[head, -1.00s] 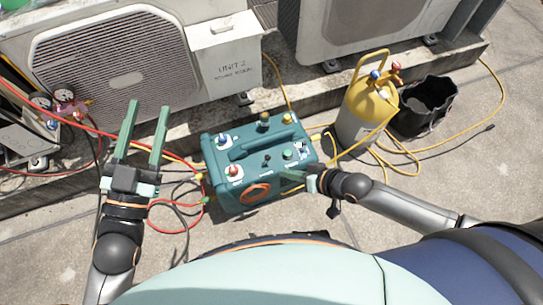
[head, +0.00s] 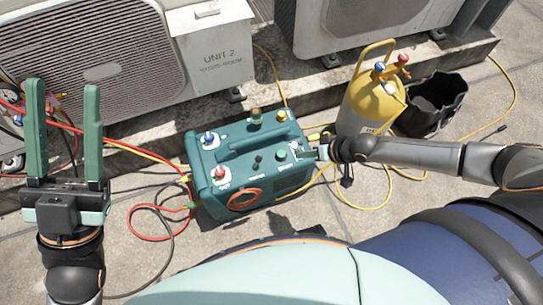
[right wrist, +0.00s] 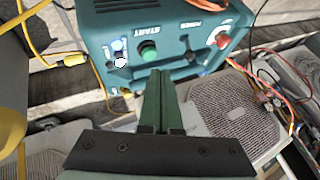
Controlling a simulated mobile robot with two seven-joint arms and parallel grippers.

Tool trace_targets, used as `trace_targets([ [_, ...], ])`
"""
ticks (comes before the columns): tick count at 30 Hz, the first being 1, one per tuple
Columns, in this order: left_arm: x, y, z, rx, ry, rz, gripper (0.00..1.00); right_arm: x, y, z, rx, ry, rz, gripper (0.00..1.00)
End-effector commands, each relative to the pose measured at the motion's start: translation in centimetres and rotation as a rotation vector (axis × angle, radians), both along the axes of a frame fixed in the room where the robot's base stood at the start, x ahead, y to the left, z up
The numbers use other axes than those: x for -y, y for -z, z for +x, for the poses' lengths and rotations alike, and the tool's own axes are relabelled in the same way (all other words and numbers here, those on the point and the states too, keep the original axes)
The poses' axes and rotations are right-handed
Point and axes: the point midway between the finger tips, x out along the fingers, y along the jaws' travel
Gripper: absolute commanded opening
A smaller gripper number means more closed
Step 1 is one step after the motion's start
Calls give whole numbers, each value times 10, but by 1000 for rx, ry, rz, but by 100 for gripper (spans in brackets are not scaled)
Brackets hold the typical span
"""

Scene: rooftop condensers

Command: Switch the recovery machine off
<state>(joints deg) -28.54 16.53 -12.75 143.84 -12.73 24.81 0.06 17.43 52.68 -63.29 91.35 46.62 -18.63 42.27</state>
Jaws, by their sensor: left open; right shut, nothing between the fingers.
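The teal recovery machine (head: 232,165) stands on the ground in the middle of the head view, with knobs, a green button and small switches on its top panel. In the right wrist view the machine (right wrist: 175,20) is at the top. It shows the green START button (right wrist: 148,50), with a small blue and white switch (right wrist: 118,45) beside it. My right gripper (head: 319,152) is shut and empty at the machine's right end, by the switch side; its closed fingers (right wrist: 160,80) point toward the panel. Contact cannot be told. My left gripper (head: 62,88) is open and empty, left of the machine.
A yellow-topped cylinder (head: 371,105) and a black bucket (head: 435,105) stand right of the machine. Red and yellow hoses (head: 150,152) run around it. Condenser units, one labelled UNIT 2 (head: 215,52), stand behind. Paving in front is partly clear.

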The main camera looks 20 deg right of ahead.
Motion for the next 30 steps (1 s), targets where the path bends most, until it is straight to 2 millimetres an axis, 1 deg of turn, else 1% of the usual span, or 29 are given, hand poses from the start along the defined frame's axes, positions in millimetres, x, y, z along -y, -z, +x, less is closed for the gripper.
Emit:
trace_targets([
  [4,0,5,0,-3,2,-2,50,-3,6,3,1,0,1,0],
  [7,1,13,1,-8,9,-6,50,-9,17,9,2,-2,2,0],
  [15,3,48,2,-37,40,-34,50,-33,63,36,2,-1,1,0],
  [19,4,65,3,-48,45,-31,50,-44,83,48,3,-2,1,0],
  [20,5,66,3,-49,45,-27,50,-47,83,50,4,-3,2,0],
  [21,5,62,4,-53,44,-24,50,-56,76,50,2,-6,5,0],
  [24,6,63,3,-51,46,-21,50,-68,73,51,2,-4,2,0],
  [27,6,63,2,-48,46,-18,50,-76,72,53,1,-3,2,0],
  [30,7,64,2,-47,46,-16,50,-81,70,54,1,-2,1,0],
])
